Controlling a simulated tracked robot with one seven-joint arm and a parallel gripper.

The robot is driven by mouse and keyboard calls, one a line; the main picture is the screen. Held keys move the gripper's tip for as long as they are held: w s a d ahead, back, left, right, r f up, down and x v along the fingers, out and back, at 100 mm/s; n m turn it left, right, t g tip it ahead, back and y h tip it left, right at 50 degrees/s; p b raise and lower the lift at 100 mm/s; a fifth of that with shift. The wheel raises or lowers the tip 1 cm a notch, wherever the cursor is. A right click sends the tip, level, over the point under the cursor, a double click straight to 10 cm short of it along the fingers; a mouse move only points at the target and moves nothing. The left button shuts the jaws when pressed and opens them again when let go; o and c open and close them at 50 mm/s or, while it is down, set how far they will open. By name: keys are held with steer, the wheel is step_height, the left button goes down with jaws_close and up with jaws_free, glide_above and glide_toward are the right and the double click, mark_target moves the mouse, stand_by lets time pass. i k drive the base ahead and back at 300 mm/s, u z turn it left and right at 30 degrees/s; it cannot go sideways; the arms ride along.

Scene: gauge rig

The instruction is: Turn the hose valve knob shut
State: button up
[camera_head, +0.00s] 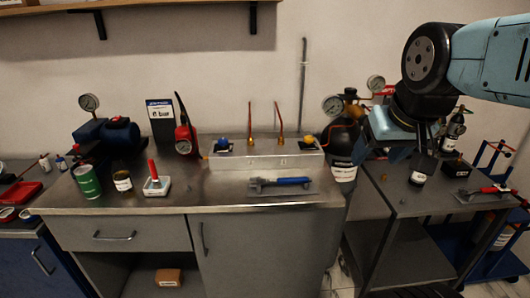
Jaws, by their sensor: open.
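A metal rig block (262,161) stands at the back of the grey workbench, with two upright copper-coloured tubes. A blue knob (223,143) sits at its left end and a yellow knob (307,139) at its right end. I cannot tell which, if either, is the hose valve knob. A dark gas cylinder (342,145) with a gauge (333,105) and brass fitting stands right of the rig. My gripper (398,157) is open, to the right of the rig and cylinder, pointing down over the right-hand table. It hides part of what lies behind it, and I see nothing held.
A blue-handled wrench (280,184) lies on the bench front. A small dark bottle (455,126) stands right of my gripper. The bench centre left of the wrench is clear.

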mark_target(223, 141)
steer(key=k, duration=1.3)
steer(key=u, duration=0.45)
steer(key=i, duration=1.85)
steer(key=z, duration=0.4)
